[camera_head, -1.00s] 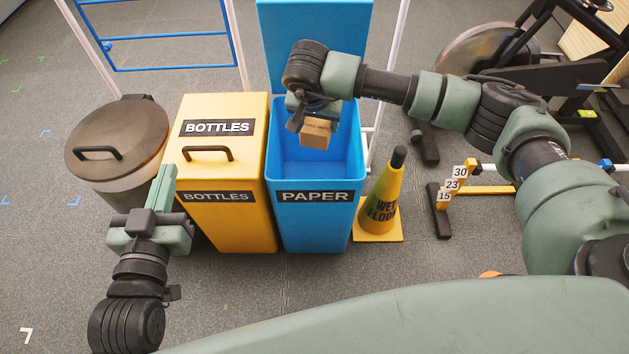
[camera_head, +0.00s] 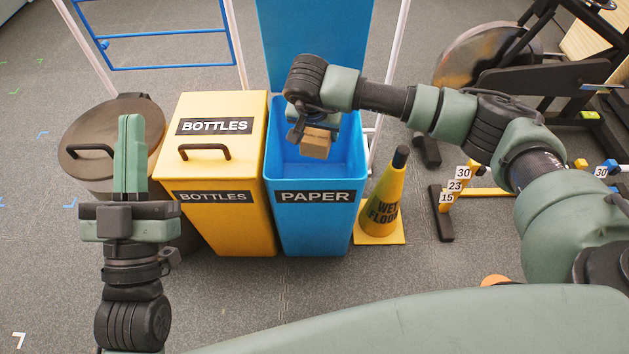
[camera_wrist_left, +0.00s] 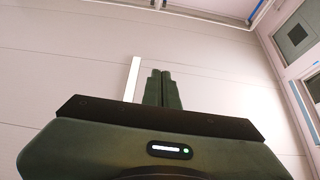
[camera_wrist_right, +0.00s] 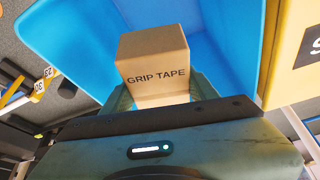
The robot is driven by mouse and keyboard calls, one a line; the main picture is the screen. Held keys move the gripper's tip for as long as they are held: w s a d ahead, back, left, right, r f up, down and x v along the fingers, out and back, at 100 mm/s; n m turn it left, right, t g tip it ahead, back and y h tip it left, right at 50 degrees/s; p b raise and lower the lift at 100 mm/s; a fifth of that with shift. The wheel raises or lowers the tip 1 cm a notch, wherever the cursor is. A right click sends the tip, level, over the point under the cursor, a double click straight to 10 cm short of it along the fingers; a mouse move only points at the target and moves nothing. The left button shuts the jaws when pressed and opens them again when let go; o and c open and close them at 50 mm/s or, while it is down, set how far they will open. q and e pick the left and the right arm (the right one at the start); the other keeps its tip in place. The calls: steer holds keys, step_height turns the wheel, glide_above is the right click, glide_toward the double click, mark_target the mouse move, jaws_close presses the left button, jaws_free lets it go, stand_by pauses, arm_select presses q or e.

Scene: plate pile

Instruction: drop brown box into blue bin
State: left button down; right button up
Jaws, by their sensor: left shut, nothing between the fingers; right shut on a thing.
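A small brown box (camera_head: 315,143) is held by my right gripper (camera_head: 312,126) above the open blue bin (camera_head: 318,213) labelled PAPER. In the right wrist view the brown box (camera_wrist_right: 153,67) reads GRIP TAPE and sits between the fingers, with the blue bin's inside (camera_wrist_right: 215,50) behind it. My right gripper is shut on the box. My left gripper (camera_head: 131,122) is shut and empty, pointing up in front of the grey round bin. The left wrist view shows its fingers (camera_wrist_left: 162,78) together against a pale wall.
A yellow BOTTLES bin (camera_head: 222,215) with a closed lid stands directly left of the blue bin. A yellow wet floor cone (camera_head: 382,205) is to its right. A grey lidded bin (camera_head: 85,140) is at the far left. The blue lid (camera_head: 315,45) stands up behind the blue bin.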

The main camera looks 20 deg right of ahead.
steer(key=o, duration=1.4)
steer(key=shift+r, duration=0.2)
steer(key=p+v, duration=0.2)
steer(key=v, duration=0.4)
steer(key=shift+a+r, duration=0.1)
steer(key=shift+r, duration=0.15)
arm_select(q)
step_height(320, 180, down, 10)
steer(key=w+g+y, duration=0.2)
steer(key=g, duration=0.3)
steer(key=shift+w+a+r+g, duration=0.2)
steer(key=shift+w+a+g, duration=0.1)
steer(key=shift+g, duration=0.1)
arm_select(e)
steer(key=shift+s+a+r, duration=0.1)
steer(key=shift+s+r, duration=0.15)
steer(key=shift+r, duration=0.1)
steer(key=shift+s, duration=0.1)
